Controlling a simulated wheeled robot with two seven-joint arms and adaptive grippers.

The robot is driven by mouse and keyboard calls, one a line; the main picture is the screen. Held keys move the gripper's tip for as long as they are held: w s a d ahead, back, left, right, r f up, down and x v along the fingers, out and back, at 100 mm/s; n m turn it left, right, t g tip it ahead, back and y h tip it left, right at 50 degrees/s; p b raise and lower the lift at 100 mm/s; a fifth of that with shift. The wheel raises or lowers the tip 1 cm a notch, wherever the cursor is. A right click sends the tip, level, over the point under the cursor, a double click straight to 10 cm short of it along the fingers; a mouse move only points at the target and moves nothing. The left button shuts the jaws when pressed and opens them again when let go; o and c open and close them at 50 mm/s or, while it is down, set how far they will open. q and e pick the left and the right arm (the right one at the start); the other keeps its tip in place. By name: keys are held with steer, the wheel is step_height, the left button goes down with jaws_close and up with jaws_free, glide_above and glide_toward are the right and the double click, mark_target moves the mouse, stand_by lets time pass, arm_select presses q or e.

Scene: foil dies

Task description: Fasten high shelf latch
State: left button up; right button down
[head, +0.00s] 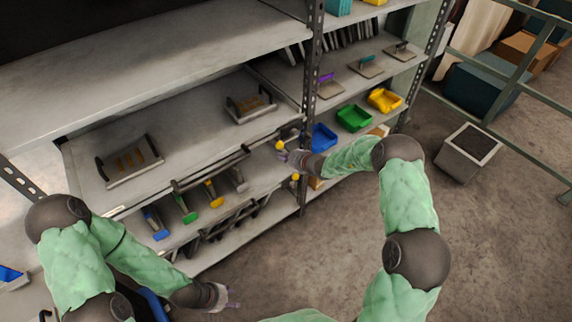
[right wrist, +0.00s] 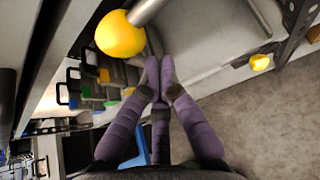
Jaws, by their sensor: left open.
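A yellow ball knob (head: 280,145) sits at the right end of a dark metal bar (head: 211,168) along a shelf's front edge. In the right wrist view the same yellow knob (right wrist: 120,33) is large, on a grey rod, just beyond and left of my fingertips. A second, smaller yellow knob (head: 295,177) is lower by the post; a small yellow knob also shows in the right wrist view (right wrist: 260,62). My right gripper (head: 284,157) is beside the upper knob, its fingers together with nothing visible between them. My left gripper (head: 231,299) is open and empty, low over the floor.
The perforated post (head: 310,85) stands close to my right gripper. A grey bin (head: 469,152) stands at right. The floor in front is clear.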

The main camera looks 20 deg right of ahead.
mark_target(279, 145)
steer(key=shift+w+r, duration=0.15)
steer(key=shift+r, duration=0.4)
steer(key=shift+r+m+y+p, duration=0.3)
steer(key=shift+r+y+p, duration=0.1)
steer(key=shift+p, duration=0.3)
step_height(279, 145, up, 4)
steer(key=m+y+p, duration=0.2)
steer(key=p, duration=0.5)
steer(key=shift+m+g+y, duration=0.3)
steer(key=shift+d+r+m+y+p, duration=0.2)
steer(key=shift+r+m+y+p, duration=0.3)
steer(key=shift+m, duration=0.1)
steer(key=w+d+r+m+t+y+b, duration=0.1)
steer(key=w+d+r+m+y+b, duration=0.1)
steer(key=d+r+m+y, duration=0.2)
steer(key=d+r+m, duration=0.1)
steer(key=m, duration=0.2)
steer(key=shift+d+r+t+y+b, duration=0.25)
steer(key=shift+d+t+y+b, duration=0.05)
steer(key=shift+d+t+b, duration=0.1)
